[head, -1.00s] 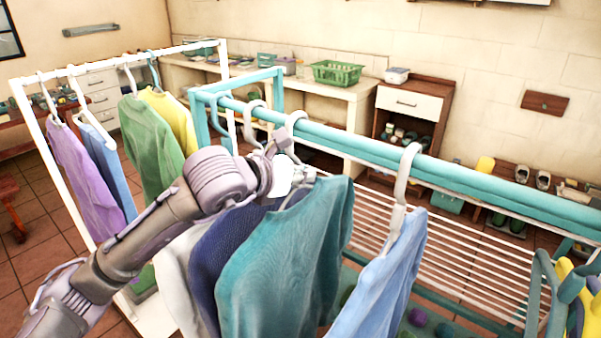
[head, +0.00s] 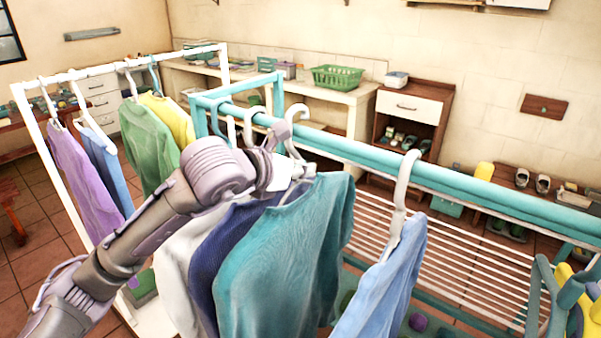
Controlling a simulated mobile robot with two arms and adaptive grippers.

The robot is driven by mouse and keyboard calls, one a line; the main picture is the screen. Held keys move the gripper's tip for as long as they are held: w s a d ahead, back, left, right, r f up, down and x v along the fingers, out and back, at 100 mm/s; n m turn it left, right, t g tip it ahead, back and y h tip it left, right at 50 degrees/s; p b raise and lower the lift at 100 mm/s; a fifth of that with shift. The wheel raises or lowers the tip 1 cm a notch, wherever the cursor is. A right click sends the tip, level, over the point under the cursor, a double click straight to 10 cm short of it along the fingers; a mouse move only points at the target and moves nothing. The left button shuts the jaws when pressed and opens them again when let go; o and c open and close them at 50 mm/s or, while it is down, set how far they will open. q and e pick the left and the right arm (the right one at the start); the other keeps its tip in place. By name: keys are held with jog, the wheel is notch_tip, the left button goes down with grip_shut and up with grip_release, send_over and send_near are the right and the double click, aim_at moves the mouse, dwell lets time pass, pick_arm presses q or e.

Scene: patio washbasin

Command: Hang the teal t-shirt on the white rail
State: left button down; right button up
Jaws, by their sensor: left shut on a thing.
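The teal t-shirt (head: 285,252) hangs from a white hanger (head: 297,122) at the teal rack, in front of a navy and a white garment. My left gripper (head: 284,160) is shut on this hanger just above the collar. The hanger's hook shows slightly above the teal rail (head: 345,150); I cannot tell whether it is clear of it. The white rail (head: 110,66) runs along the top of the white rack at left. My right gripper is not in view.
The white rail holds purple (head: 82,180), blue (head: 108,165), green (head: 150,145) and yellow (head: 172,115) garments, with bare rail between the blue and green ones and towards the far end. A light blue shirt (head: 385,285) hangs to the right of the teal one.

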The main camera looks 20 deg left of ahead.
pick_arm(q)
jog(key=shift+r, duration=0.3)
jog(key=shift+s+a, duration=0.1)
jog(key=shift+s, duration=0.2)
jog(key=s+a+b, duration=0.1)
jog(key=s, duration=0.1)
jog(key=s+a+b, duration=0.1)
jog(key=s, duration=0.2)
jog(key=s+a+b, duration=0.1)
jog(key=s+b, duration=0.1)
jog(key=s, duration=0.1)
jog(key=shift+s+r, duration=0.15)
jog(key=shift+r, duration=0.25)
jog(key=shift+s+a+r, duration=0.1)
jog(key=shift+s, duration=0.2)
